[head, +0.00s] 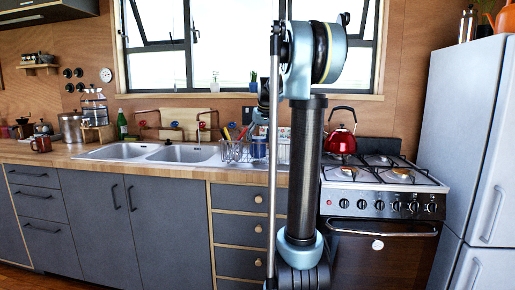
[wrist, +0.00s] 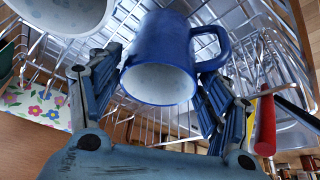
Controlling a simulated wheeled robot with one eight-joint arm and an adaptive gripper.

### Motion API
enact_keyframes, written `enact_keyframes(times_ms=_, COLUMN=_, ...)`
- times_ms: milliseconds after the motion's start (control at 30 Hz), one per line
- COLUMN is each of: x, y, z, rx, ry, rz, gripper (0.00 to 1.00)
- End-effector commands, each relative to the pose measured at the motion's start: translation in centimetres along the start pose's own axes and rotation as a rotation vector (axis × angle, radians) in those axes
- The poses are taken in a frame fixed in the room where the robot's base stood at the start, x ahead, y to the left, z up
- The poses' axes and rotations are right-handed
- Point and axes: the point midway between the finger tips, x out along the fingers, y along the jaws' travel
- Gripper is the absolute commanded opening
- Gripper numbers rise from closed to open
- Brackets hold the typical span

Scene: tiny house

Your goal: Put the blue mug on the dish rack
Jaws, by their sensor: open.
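The blue mug (wrist: 163,55) is in the middle of the wrist view, its pale speckled opening towards the camera and its handle on the right. My gripper (wrist: 163,70) is open, with one finger on each side of the mug. I cannot tell whether either finger touches it. The wire dish rack (wrist: 150,129) spreads behind and around the mug, which appears to be at the rack; its exact contact is hidden. In the head view the dish rack (head: 232,152) stands on the counter right of the sink, partly behind my arm.
A white bowl-like dish (wrist: 65,12) is close on the left in the wrist view. A red-handled utensil (wrist: 265,125) stands on the right. In the head view, the double sink (head: 180,153) is left of the rack and a red kettle (head: 341,140) sits on the stove (head: 385,180).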

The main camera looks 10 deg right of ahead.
Motion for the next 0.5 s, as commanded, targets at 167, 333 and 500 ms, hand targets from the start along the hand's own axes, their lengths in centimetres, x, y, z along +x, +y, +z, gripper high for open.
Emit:
enact_keyframes(times_ms=167, x=-3.6, y=0.0, z=0.0, rx=0.001, ry=0.0, rz=0.0, gripper=0.72)
enact_keyframes(times_ms=333, x=-5.9, y=0.0, z=0.0, rx=0.001, ry=0.0, rz=0.0, gripper=0.72)
enact_keyframes(times_ms=500, x=-7.1, y=0.0, z=0.0, rx=0.001, ry=0.0, rz=0.0, gripper=0.72)
